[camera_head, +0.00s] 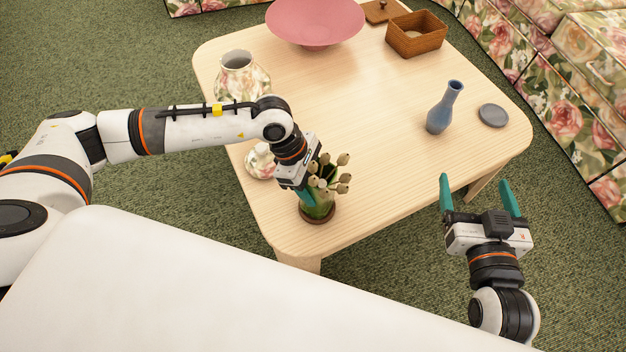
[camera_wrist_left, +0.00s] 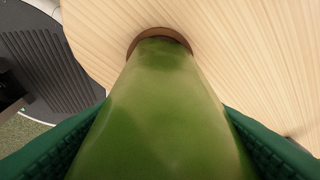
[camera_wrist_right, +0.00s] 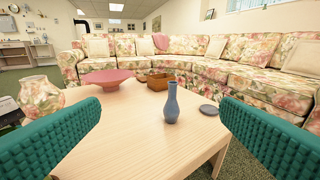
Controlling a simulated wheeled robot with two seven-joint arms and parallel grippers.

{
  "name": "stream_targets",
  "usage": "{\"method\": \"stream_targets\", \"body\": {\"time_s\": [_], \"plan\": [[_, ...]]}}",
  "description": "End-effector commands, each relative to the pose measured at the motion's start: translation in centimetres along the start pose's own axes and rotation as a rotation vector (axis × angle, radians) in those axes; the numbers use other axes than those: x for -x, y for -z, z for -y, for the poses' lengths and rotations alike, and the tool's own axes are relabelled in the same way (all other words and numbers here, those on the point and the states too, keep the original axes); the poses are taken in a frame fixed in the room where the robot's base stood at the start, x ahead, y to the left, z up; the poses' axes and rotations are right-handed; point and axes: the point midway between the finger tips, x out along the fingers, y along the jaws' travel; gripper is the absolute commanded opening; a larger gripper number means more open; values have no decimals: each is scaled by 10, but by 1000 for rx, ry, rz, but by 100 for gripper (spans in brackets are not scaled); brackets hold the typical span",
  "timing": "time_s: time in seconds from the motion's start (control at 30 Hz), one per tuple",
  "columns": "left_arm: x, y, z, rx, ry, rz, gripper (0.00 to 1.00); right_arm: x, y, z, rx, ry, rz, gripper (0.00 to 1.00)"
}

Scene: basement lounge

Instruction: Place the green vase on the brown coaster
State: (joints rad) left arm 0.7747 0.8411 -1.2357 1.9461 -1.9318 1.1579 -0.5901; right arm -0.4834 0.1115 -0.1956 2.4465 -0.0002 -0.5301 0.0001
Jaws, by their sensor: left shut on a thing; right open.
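The green vase (camera_head: 318,207) holds several pale buds and is upright over the brown coaster (camera_head: 317,221) at the near edge of the table. My left gripper (camera_head: 306,190) is shut on the vase. In the left wrist view the green vase (camera_wrist_left: 160,110) fills the space between the green fingers, and the brown coaster (camera_wrist_left: 186,37) shows around its base. The vase's base appears to be on or just above the coaster; I cannot tell if it touches. My right gripper (camera_head: 480,198) is open and empty, off the table's right front side.
A small floral piece (camera_head: 258,162) is left of my left gripper. The table's middle is clear.

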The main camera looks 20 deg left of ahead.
Motion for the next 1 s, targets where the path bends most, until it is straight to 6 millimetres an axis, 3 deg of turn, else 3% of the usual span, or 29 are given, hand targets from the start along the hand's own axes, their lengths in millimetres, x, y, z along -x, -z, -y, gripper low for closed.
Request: {"method": "stream_targets", "body": {"time_s": [0.1,0.13,0.23,0.67,1.0], "plan": [[-1,0,0,0,1,-1,30,-1,-3,-1,0,-1,23,86],[-1,0,0,0,0,0,66,-1,-4,-1,-1,-1,25,86],[-1,0,0,0,0,0,82,-1,-4,-1,0,-1,22,86],[2,1,0,0,0,0,82,0,1,0,0,0,-18,86],[66,1,1,0,4,2,82,22,52,8,1,21,-361,86]]}}
